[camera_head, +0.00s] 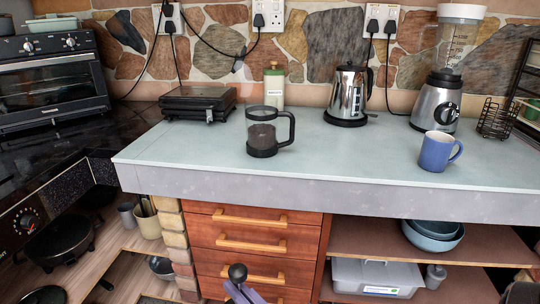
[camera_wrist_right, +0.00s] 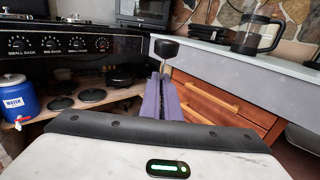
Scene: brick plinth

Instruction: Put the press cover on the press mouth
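The press (camera_head: 262,138) stands upright on the counter in the head view. It has a clear body, a black base and a black handle on its right. Its mouth at the top shows no cover on it. It also shows at the upper right of the right wrist view (camera_wrist_right: 250,35). My right gripper (camera_head: 241,292) is at the bottom of the head view, below and in front of the counter edge. Its fingers (camera_wrist_right: 162,98) are shut around the thin rod of the black press cover (camera_wrist_right: 166,48), whose dark knob (camera_head: 238,272) sticks up. My left gripper is not in view.
The counter (camera_head: 340,175) is clear in front of the press. A green-lidded jar (camera_head: 274,88) and a black grill (camera_head: 198,103) stand behind it. A kettle (camera_head: 348,95), a blue mug (camera_head: 438,152) and a blender (camera_head: 440,95) stand to the right. Drawers (camera_head: 255,240) are below.

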